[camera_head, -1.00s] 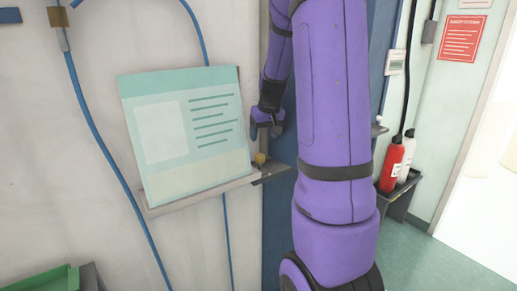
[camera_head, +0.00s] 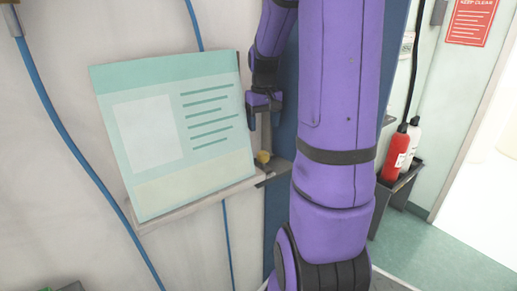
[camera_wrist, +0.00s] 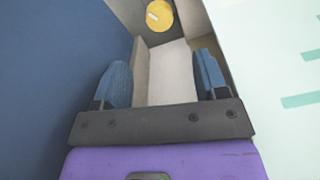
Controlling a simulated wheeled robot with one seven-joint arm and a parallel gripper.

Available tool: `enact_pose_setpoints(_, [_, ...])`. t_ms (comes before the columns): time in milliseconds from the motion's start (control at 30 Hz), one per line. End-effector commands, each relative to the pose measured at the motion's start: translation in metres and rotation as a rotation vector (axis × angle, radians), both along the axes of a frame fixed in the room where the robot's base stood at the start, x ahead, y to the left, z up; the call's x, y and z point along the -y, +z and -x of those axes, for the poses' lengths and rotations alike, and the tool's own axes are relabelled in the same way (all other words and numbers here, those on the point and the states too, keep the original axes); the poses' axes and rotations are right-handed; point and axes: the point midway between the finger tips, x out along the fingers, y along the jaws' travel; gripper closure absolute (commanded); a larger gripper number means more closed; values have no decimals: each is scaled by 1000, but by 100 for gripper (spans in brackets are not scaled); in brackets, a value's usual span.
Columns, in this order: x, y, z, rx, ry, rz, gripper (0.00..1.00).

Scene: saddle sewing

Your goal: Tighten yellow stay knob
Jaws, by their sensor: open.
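The yellow stay knob (camera_head: 263,157) is small and sits at the right end of the ledge under the board, on a dark bracket (camera_head: 272,172).
A tilted board (camera_head: 175,130) with a pale green sheet rests on the ledge (camera_head: 190,206), close left of my gripper. A blue wall strip (camera_head: 279,215) stands at right. A red bottle (camera_head: 394,158) and a white bottle (camera_head: 413,140) stand in a rack further right.

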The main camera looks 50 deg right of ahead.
Motion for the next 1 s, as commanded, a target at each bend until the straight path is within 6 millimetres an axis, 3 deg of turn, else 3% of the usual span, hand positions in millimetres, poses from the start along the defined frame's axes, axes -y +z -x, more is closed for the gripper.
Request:
enact_pose_setpoints(233, [-2,-11,2,-13,-1,-4,33])
enact_pose_setpoints(700, [-1,-87,2,-12,0,-3,33])
enact_pose_setpoints(1000, [-1,-107,2,-9,-1,-1,33])
